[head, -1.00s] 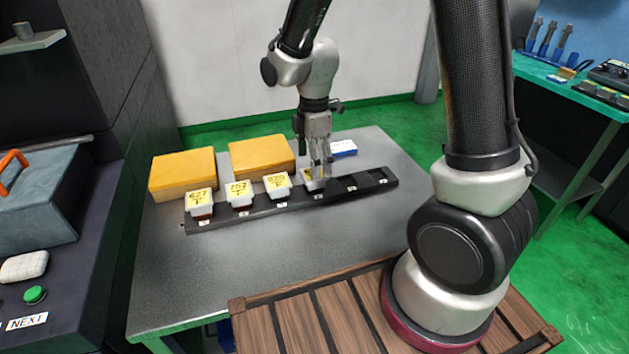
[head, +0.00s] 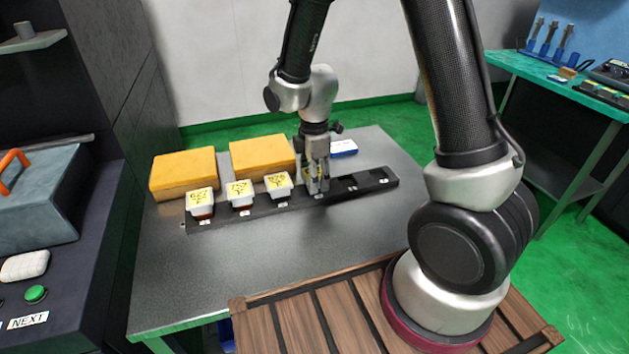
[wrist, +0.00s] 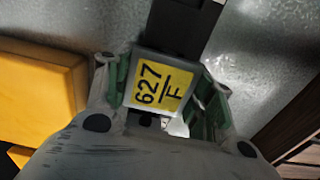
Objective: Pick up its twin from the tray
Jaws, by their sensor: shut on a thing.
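A white block with a yellow label reading 627/F (wrist: 160,84) sits between the fingers in the wrist view. My gripper (head: 317,184) is shut on this block, with a finger against each side, at the dark tray (head: 255,210). The fingers mostly hide the block in the head view; whether its base is clear of its slot cannot be told. Three similar labelled blocks stand in the tray to the left: a left one (head: 201,200), a middle one (head: 240,193) and a right one (head: 278,184). The tray's right end shows empty slots.
Two yellow-orange boxes, a left one (head: 183,172) and a right one (head: 262,156), lie behind the tray. A blue and white item (head: 343,148) lies behind my gripper. The grey table (head: 290,250) is clear in front of the tray.

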